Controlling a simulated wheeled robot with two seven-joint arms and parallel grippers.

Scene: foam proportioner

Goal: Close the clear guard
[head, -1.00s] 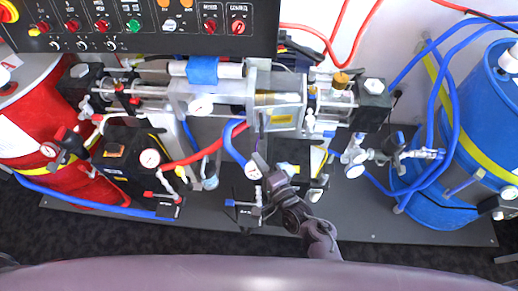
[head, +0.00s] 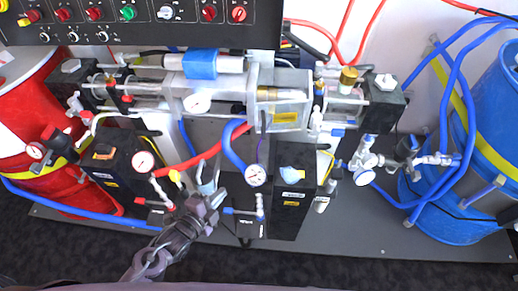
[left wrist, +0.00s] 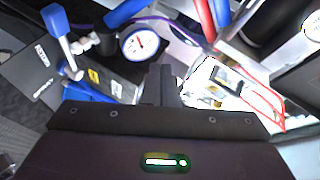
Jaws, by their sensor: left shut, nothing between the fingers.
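The clear guard (head: 284,112) is a see-through box on the pump assembly at the middle of the head view. A brass-coloured part shows inside it. I cannot tell whether it is fully closed. My left gripper (head: 212,196) is below and left of the guard, apart from it, near the small valves in front of the pumps. It is shut and empty. Its dark fingers also show in the left wrist view (left wrist: 161,84), with a white pressure gauge (left wrist: 140,42) beyond them. The guard is not clearly recognisable there. My right gripper is not in view.
A red drum (head: 25,105) stands left and a blue drum (head: 460,215) right. A black control panel (head: 130,22) is above. A blue hose (head: 232,150) and a gauge (head: 255,176) hang below the guard. Bare grey base plate (head: 350,238) lies at the front right.

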